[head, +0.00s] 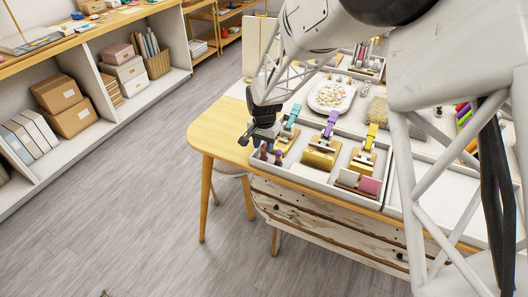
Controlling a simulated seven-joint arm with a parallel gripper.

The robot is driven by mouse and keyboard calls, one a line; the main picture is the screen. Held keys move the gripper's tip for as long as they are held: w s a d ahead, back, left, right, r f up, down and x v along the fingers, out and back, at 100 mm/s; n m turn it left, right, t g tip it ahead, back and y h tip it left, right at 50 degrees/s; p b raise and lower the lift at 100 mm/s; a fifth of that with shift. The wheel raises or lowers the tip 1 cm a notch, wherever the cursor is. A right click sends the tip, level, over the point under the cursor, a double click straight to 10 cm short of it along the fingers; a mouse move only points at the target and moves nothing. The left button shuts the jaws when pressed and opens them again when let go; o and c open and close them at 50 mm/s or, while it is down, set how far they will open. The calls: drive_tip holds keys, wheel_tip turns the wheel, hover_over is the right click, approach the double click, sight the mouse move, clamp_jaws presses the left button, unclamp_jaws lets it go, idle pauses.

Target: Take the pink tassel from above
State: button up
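My gripper (258,141) is black and points down over the left end of a white divided tray (318,184) near the table's front edge. Its fingers are small and dark here, and I cannot tell their gap. Just below and beside it, small dark pink and purple pieces (278,157) stand in the tray's left compartment; they may be the tassels. I cannot tell whether the gripper touches them. A pink block (370,185) sits in the tray's front right compartment, beside a pale one.
Gold spools with teal, purple (331,122) and yellow (371,135) ribbon stand in the tray. Behind are a white plate of small beads (331,95) and more trays. Shelves with boxes (68,104) line the left wall. The wooden table's left corner (214,128) is clear.

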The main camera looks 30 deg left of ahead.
sight(264, 146)
drive_tip(key=c, duration=0.6)
drive_tip(key=shift+r, duration=0.1)
drive_tip(key=shift+r, duration=2.9)
